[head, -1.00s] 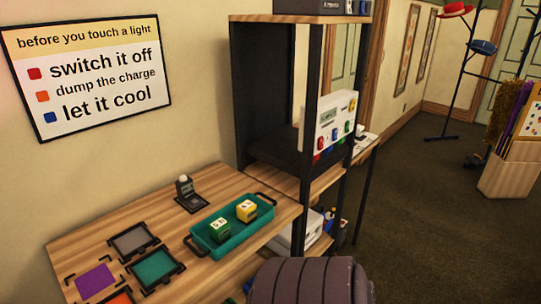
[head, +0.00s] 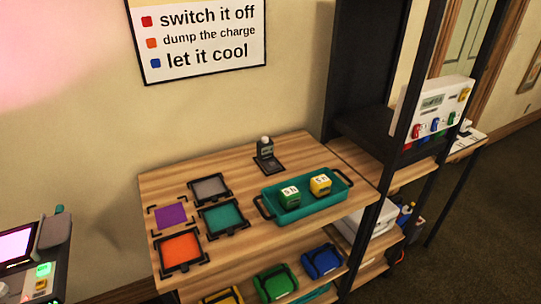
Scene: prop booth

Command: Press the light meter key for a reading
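The light meter (head: 266,151) is a small dark grey device with a pale round dome on top. It stands upright on a dark square base at the back of the wooden table, behind the teal tray. Its front has a small screen area, but its key is too small to make out. Neither of my grippers shows in the head view.
A teal tray (head: 344,187) holds a green and a yellow cube-like block. Framed coloured pads, including an orange one (head: 180,249), lie on the wooden table (head: 165,187). A dark shelf unit (head: 360,75) stands at the right. A device with a lit screen (head: 15,246) is at lower left.

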